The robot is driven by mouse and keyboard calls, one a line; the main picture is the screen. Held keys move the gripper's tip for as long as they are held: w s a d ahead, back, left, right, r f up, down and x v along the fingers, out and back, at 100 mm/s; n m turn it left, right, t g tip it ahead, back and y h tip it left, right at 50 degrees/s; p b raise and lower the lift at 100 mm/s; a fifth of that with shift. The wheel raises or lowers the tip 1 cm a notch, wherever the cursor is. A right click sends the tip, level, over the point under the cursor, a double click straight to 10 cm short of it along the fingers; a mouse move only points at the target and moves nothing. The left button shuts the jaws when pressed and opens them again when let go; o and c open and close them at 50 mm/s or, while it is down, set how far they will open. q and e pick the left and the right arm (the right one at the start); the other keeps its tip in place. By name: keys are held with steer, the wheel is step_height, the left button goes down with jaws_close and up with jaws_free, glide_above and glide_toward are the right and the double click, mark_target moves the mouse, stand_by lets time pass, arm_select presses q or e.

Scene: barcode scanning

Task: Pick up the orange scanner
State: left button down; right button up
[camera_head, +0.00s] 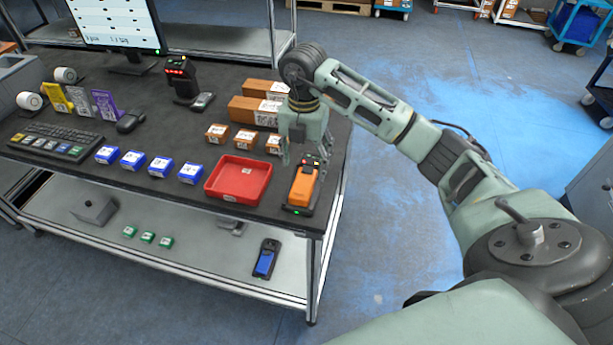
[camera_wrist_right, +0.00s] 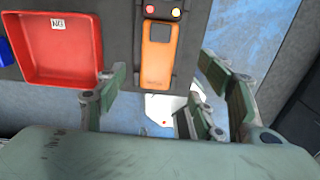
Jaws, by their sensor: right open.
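The orange scanner (camera_head: 303,187) stands on a dark base at the front right corner of the dark tabletop, just right of the red tray. In the right wrist view the orange scanner (camera_wrist_right: 158,55) shows at the top middle, with red and yellow lights at its upper end. My right gripper (camera_head: 301,158) is just behind and above the scanner in the head view, pointing down. Its fingers (camera_wrist_right: 160,88) are spread apart in the wrist view, with nothing between them that I can see held. My left gripper is not in view.
A red tray (camera_head: 238,181) lies left of the scanner. Small brown boxes (camera_head: 245,139) and larger cartons (camera_head: 255,110) stand behind. Blue boxes (camera_head: 132,160) line the front left. A blue device (camera_head: 265,259) lies on the lower shelf (camera_head: 205,262). The floor right of the table is clear.

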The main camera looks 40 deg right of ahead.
mark_target(304, 181)
step_height(304, 181, down, 6)
steer(key=shift+w+r+p, duration=0.1)
steer(key=shift+r+p, duration=0.1)
steer(key=shift+p, duration=1.05)
steer(key=shift+f, duration=0.55)
steer(key=shift+w+r, duration=0.1)
steer(key=c, duration=1.4)
